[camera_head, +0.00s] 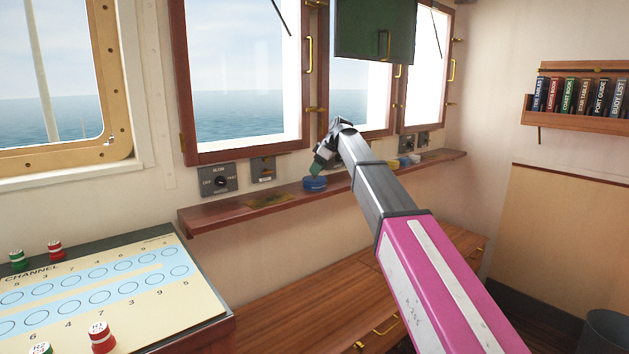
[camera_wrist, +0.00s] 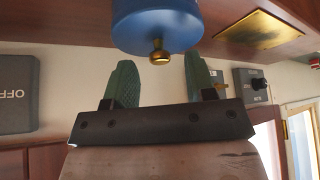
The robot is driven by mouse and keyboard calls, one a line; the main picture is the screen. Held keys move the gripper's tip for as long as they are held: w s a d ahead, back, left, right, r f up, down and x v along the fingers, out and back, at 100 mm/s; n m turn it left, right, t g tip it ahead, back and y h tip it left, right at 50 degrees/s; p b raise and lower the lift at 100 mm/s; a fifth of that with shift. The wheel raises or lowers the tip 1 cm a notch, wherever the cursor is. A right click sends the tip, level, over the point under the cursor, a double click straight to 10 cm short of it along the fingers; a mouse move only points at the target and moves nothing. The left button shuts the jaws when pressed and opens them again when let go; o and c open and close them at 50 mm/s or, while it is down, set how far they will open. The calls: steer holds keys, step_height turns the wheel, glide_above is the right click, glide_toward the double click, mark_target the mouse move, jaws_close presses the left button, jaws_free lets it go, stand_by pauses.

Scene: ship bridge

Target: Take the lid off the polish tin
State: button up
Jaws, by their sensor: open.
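The blue polish tin (camera_head: 315,184) stands on the wooden window shelf. In the wrist view, which looks upside down, the blue tin (camera_wrist: 155,22) shows close up with a small brass knob (camera_wrist: 158,52) on its near end. The seam between lid and body cannot be made out. My gripper (camera_head: 316,170) is just above the tin in the head view. In the wrist view my gripper (camera_wrist: 161,82) has its two green fingers apart, with the knob near the gap between their tips. Nothing is held, and I cannot tell whether a finger touches the tin.
The wooden shelf (camera_head: 222,213) runs under the windows. A brass plate (camera_head: 268,201) lies left of the tin. Switch panels (camera_head: 217,180) are on the wall behind. A channel board (camera_head: 100,290) stands at lower left.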

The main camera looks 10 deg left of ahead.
steer(key=shift+x, duration=0.8)
jaws_close()
